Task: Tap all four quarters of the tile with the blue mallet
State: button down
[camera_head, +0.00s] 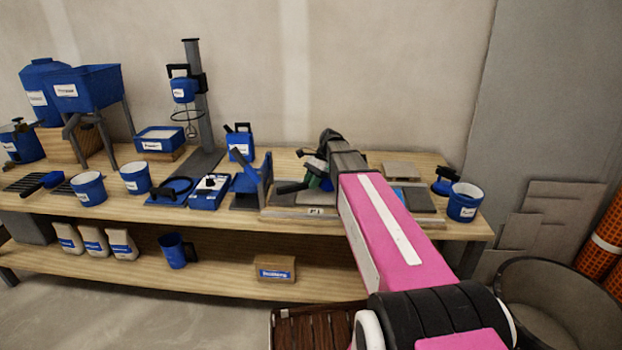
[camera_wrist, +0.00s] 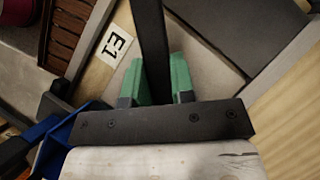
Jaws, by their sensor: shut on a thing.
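My gripper (camera_wrist: 158,84) has green fingertips and is shut on a black handle (camera_wrist: 153,40), which runs up out of the top of the wrist view. I take it to be the blue mallet's handle; its head is not clear in either view. In the head view my gripper (camera_head: 315,180) is over the work board, partly hidden by my arm, with the black handle (camera_head: 291,187) sticking out to the left. A dark grey tile surface (camera_wrist: 225,35) lies beyond the fingers in the wrist view. I cannot tell whether the mallet touches it.
The work board's frame carries a label (camera_head: 314,212). A blue angled stand (camera_head: 252,182) is close on the left, a blue bucket (camera_head: 465,203) at the right bench end. Buckets and tools crowd the left bench (camera_head: 60,205). A mixer stand (camera_head: 198,110) rises behind.

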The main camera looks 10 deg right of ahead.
jog(key=shift+r, duration=2.3)
notch_tip(320, 180, down, 5)
jog(key=shift+r, duration=2.6)
